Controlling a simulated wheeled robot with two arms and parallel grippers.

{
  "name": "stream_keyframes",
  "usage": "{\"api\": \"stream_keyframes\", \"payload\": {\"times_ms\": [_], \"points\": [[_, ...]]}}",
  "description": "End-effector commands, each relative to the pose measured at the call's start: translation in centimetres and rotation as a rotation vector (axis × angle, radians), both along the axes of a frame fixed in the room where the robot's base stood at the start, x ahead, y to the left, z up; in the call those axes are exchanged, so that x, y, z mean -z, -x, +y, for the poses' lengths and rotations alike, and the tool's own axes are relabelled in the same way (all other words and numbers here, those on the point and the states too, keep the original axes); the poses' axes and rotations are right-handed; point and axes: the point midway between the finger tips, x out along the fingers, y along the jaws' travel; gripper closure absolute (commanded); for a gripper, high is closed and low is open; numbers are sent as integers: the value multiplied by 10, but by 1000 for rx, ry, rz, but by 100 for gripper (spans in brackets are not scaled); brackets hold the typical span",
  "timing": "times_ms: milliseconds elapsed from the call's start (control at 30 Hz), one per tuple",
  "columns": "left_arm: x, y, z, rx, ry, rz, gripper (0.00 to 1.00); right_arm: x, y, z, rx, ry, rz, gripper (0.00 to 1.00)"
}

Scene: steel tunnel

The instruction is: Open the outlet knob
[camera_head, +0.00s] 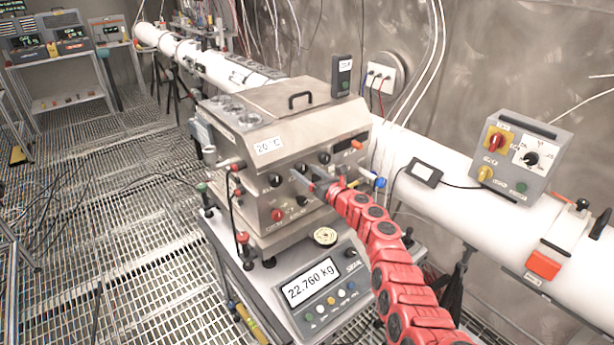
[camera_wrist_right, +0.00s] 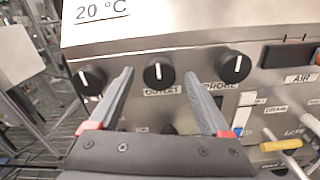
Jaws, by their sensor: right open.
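The outlet knob (camera_wrist_right: 158,75) is a round black knob with a white line, pointing about straight up. It sits above a partly covered "OUTLET" label on the steel box (camera_head: 290,125). My right gripper (camera_wrist_right: 160,80) is open. In the wrist view its two grey fingers reach up on the left and right of the outlet knob, with a gap on each side. In the head view my right gripper (camera_head: 306,175) is at the box's front face and hides part of the knob row. My left gripper is not in view.
Similar black knobs stand left (camera_wrist_right: 89,78) and right, the probe knob (camera_wrist_right: 234,67), close to the fingers. A yellow-handled valve (camera_wrist_right: 282,145) is at the lower right. A scale (camera_head: 320,285) reading 22.760 kg is below the box. A white pipe (camera_head: 450,210) runs behind.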

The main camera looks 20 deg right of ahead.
Motion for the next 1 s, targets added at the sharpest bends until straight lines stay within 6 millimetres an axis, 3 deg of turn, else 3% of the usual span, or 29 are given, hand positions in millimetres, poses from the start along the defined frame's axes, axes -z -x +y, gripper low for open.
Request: {"api": "stream_keyframes", "payload": {"times_ms": [233,667,1000], "points": [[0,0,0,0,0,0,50,0,0,0,0,0,0,20],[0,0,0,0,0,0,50,0,0,0,-1,0,0,98],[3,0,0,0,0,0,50,0,0,0,-1,38,-15,100]]}}
